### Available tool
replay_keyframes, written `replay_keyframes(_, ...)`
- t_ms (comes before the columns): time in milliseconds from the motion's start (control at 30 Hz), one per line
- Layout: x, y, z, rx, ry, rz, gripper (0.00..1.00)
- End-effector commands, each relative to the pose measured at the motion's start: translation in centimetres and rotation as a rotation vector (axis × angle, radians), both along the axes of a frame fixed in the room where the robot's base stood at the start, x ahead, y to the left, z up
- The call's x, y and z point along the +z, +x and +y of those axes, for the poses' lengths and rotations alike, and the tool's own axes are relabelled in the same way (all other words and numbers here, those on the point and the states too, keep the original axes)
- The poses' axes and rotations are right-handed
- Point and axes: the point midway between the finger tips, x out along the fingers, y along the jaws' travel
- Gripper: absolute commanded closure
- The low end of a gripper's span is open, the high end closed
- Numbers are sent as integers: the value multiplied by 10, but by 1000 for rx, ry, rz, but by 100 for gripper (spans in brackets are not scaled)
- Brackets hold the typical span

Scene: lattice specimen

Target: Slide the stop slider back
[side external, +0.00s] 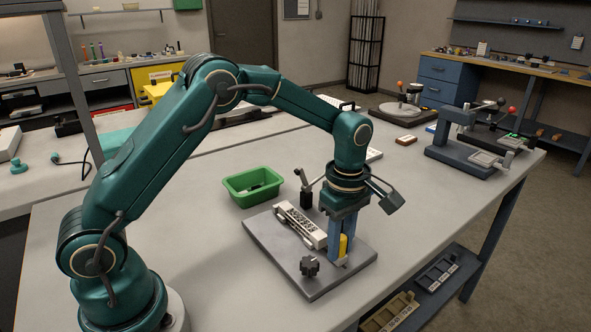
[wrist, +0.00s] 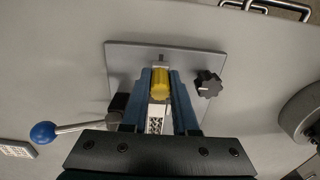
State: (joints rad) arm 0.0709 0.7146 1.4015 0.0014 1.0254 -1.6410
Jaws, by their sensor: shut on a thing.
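The fixture is a grey base plate (side external: 281,265) on the bench, also seen in the wrist view (wrist: 125,56). My gripper (side external: 342,243) points down over its right end, and its blue fingers are shut on the stop slider's yellow grip (wrist: 160,84). That grip also shows between the fingers in the side view (side external: 344,245). The white lattice specimen (side external: 302,226) lies in its track on the plate, running up to the fingers. In the wrist view, part of the specimen (wrist: 155,121) shows between the fingers; the slider's base is mostly hidden.
A black knob (side external: 309,266) stands at the plate's front; it also shows in the wrist view (wrist: 208,84). A clamp lever with a blue ball (wrist: 43,132) rises beside the fixture. A green bin (side external: 237,194) stands behind the plate. The bench at front left is clear.

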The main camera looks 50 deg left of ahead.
Motion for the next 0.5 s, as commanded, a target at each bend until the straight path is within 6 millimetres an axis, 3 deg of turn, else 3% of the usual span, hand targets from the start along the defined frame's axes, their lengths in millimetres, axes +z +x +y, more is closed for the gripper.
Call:
replay_keyframes(33, 0, 0, 0, 1, -2, 0, 61)
replay_keyframes(67, 0, 0, 0, 1, -2, 0, 50)
replay_keyframes(100, 0, 0, 0, 1, -2, 0, 45)
replay_keyframes(500, 2, 0, 0, 1, -2, -1, 45)
